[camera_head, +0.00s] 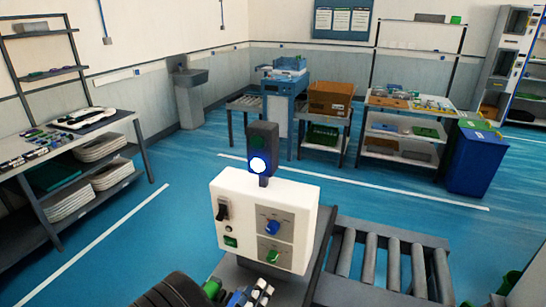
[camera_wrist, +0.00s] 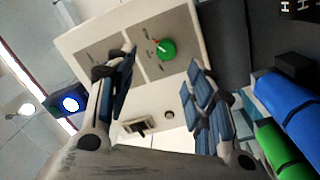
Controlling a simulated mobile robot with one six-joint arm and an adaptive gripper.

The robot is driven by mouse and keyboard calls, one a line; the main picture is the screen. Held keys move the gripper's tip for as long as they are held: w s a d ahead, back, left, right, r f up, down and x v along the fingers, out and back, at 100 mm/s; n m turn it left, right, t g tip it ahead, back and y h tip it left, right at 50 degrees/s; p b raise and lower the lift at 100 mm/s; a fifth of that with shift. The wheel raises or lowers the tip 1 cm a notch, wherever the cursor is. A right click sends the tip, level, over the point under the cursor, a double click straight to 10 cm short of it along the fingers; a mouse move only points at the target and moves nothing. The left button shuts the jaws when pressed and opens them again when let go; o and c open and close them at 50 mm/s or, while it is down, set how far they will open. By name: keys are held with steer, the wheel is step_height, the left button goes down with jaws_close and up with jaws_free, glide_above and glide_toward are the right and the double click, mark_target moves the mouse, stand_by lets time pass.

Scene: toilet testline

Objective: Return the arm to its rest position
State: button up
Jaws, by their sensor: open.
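My gripper (camera_wrist: 158,72) shows in the wrist view with its two dark, blue-padded fingers spread apart and nothing between them. It faces the white control box (camera_wrist: 85,42), whose green knob (camera_wrist: 167,49) appears in the gap between the fingers. I cannot tell how far the fingers are from the panel. In the head view the control box (camera_head: 231,188) stands upright with a black switch, a blue knob (camera_head: 272,227) and a green knob (camera_head: 271,256).
A lit blue lamp (camera_head: 257,165) stands on the box. A roller conveyor (camera_head: 391,262) is to its right. A table with parts (camera_head: 140,116) is at the left, and shelves and a blue bin (camera_head: 474,160) stand behind. Open blue floor (camera_head: 150,235) lies left of the box.

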steer(key=s+d+r+m+g+h, duration=0.3)
steer(key=d+r+m+g+h, duration=0.55)
steer(key=d+r, duration=0.75)
steer(key=s+d+r+g+y, duration=0.2)
steer(key=s+d+g+y, duration=0.4)
steer(key=s+d+g, duration=0.4)
steer(key=s+a+r+n+t+y, duration=0.2)
steer(key=s+a+r+t+y, duration=0.4)
steer(key=s+y, duration=0.3)
steer(key=shift+s+r+y, duration=0.15)
steer(key=shift+s+y, duration=0.2)
steer(key=shift+s, duration=0.3)
steer(key=shift+d, duration=0.1)
